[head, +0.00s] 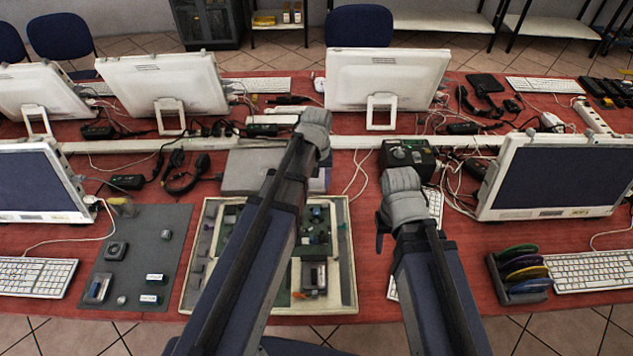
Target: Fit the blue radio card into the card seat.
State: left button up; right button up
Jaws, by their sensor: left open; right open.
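Two small white-and-blue pieces, the upper one (155,279) and the lower one (149,298), lie flat on the grey mat (140,240) at left. I cannot tell whether either is the blue radio card. An open pale case (350,285) with green boards inside stands right of the mat; a small blue part (317,214) shows in it. I cannot make out the card seat, and my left arm hides the case's middle. My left gripper (316,128) is open beyond the case's far edge. My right gripper (402,188) is open, right of the case, by a dark box.
The dark box with knobs (408,155) stands just beyond my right gripper. Monitors, keyboards (590,271) and loose cables (180,172) crowd the red table (370,250). A rack of coloured discs (520,272) stands at right. Small metal parts (117,250) also lie on the mat.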

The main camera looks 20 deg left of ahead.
pick_arm(q)
jog(key=s+d+m+y, duration=0.1)
jog(key=s+d+m, duration=0.6)
jog(key=s+d, duration=0.3)
jog(key=s, duration=0.4)
jog(key=shift+s+d, duration=0.15)
jog(key=shift+d, duration=0.1)
jog(key=shift+a, duration=0.1)
